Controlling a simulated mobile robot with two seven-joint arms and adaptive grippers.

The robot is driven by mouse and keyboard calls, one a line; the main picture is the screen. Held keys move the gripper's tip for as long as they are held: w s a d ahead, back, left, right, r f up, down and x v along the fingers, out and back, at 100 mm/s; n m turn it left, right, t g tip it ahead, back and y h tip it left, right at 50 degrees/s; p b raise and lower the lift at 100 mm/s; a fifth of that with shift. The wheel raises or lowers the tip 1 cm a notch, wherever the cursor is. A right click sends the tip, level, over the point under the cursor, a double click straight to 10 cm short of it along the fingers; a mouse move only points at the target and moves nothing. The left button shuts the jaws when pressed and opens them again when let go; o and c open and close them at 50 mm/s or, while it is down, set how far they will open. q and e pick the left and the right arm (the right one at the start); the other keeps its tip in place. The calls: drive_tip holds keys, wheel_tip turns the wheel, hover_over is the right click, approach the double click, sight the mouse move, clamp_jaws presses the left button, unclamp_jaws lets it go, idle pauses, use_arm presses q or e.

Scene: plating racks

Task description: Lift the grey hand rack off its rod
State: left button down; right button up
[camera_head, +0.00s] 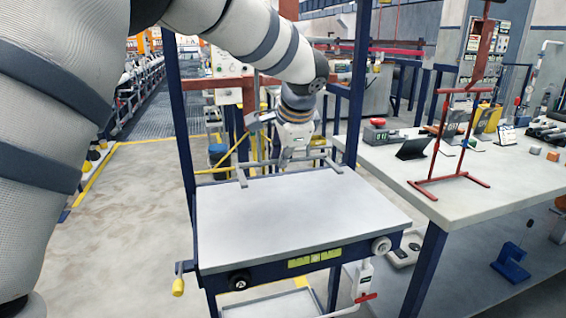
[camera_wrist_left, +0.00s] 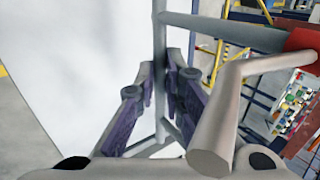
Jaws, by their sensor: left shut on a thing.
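My left gripper (camera_head: 285,160) reaches over the far edge of the grey-topped table. In the left wrist view its two purple-padded fingers (camera_wrist_left: 163,95) are closed on a slim grey bar of the grey hand rack (camera_wrist_left: 160,50). In the head view the rack (camera_head: 243,178) shows as thin grey bars at the table's back edge, partly hidden by the gripper. In the wrist view a thicker grey rod (camera_wrist_left: 230,34) runs from near the bar to a red block (camera_wrist_left: 302,42). A bent grey bar (camera_wrist_left: 222,115) stands close to the camera. My right gripper is out of view.
The table top (camera_head: 300,220) is bare in front of the rack. Dark blue posts (camera_head: 181,130) rise at its back corners. To the right, a white bench (camera_head: 400,180) carries a red rack frame (camera_head: 436,150) and several small items. Open floor lies left.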

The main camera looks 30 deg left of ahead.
use_arm(q)
drive_tip(key=shift+r, duration=0.8)
drive_tip(key=s+d, duration=0.4)
drive_tip(key=shift+d, duration=0.35)
drive_tip(key=shift+s, duration=0.1)
drive_tip(key=s+d, duration=0.5)
drive_tip(key=d, duration=0.1)
drive_tip(key=shift+s+d, duration=0.3)
drive_tip(key=shift+s, duration=0.1)
